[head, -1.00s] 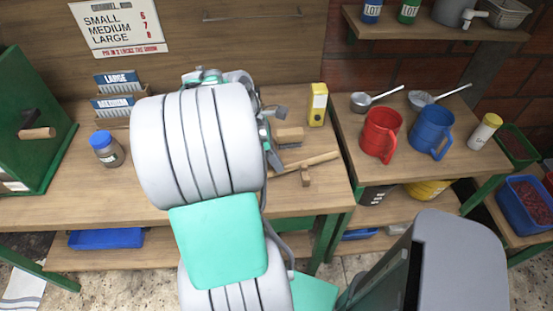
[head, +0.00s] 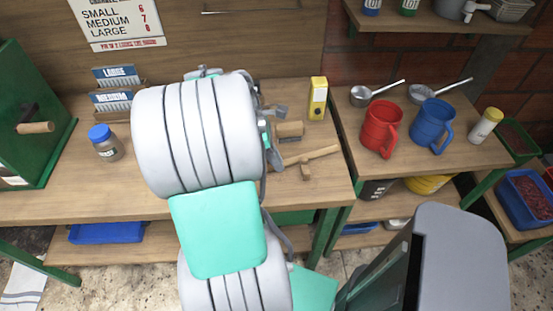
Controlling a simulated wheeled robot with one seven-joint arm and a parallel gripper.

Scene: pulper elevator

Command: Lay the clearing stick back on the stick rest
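A pale wooden stick (head: 322,153) lies slantwise on the workbench, right of my arm. It is probably the clearing stick.
A wooden block (head: 290,130) and a yellow box (head: 317,98) stand behind the stick. A red mug (head: 379,130) and a blue mug (head: 432,124) stand on the right bench. A blue-lidded jar (head: 105,143) stands left of my arm. Bench between jar and arm is clear.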

